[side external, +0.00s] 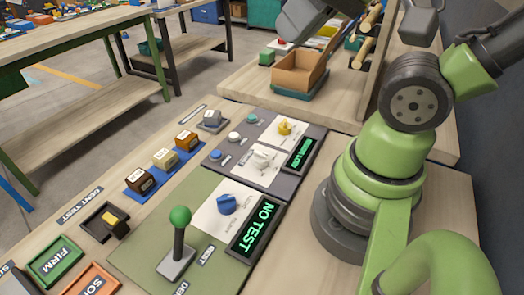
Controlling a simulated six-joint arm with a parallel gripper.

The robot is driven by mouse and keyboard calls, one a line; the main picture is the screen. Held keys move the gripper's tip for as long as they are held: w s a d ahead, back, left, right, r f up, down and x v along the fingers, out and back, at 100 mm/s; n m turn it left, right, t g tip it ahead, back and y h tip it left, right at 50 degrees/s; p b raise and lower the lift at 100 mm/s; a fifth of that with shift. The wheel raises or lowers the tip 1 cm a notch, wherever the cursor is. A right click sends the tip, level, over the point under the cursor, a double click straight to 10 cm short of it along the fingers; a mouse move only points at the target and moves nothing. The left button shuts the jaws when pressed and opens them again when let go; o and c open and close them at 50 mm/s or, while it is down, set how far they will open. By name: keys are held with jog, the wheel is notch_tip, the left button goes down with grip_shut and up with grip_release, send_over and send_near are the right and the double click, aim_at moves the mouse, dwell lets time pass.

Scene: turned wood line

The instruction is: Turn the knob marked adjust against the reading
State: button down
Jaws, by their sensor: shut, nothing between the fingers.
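Three knobs show on panels: a blue knob (227,204) on a white plate, a white knob (262,158) and a yellow knob (284,127). Their labels are too small to read, so I cannot tell which is marked adjust. A display (256,228) beside the blue knob reads NO TEST in green. A second display (301,153) beside the white knob has green text that I cannot read. My arm rises at the right and leaves the top of the picture. A dark grey part of it hangs at the top; my gripper's fingers do not show.
A lever with a green ball (180,216) stands left of the blue knob. Small labelled blocks (165,158) sit along the bench's left side, near a FIRM tray (55,262) and an orange tray (92,281). An open cardboard box (300,72) stands at the back.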

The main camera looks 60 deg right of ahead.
jog(key=c, duration=1.8)
grip_release()
jog(key=o, duration=0.4)
jog(key=shift+w, duration=0.1)
jog(key=o, duration=0.7)
jog(key=shift+w+d+f+n+g+h, duration=0.15)
jog(key=shift+w+d+f+n+g, duration=0.15)
jog(key=shift+w, duration=0.2)
jog(key=shift+w+d+f+n+g+h, duration=0.1)
jog(key=shift+w+f+n+g+h, duration=0.15)
jog(key=shift+w+f, duration=0.2)
jog(key=w+d+f+n+g, duration=0.2)
jog(key=w+f+n, duration=0.2)
jog(key=f, duration=0.1)
jog(key=shift+w+d+f+h, duration=0.25)
jog(key=shift+d+f+h, duration=0.05)
jog(key=shift+h, duration=0.1)
jog(key=n+g, duration=0.4)
jog(key=n, duration=0.3)
send_over(261, 153)
jog(key=shift+m, duration=0.25)
notch_tip(261, 153, down, 12)
jog(key=shift+f, duration=0.75)
notch_tip(261, 153, down, 9)
jog(key=shift+f, duration=0.1)
jog(key=c, duration=0.9)
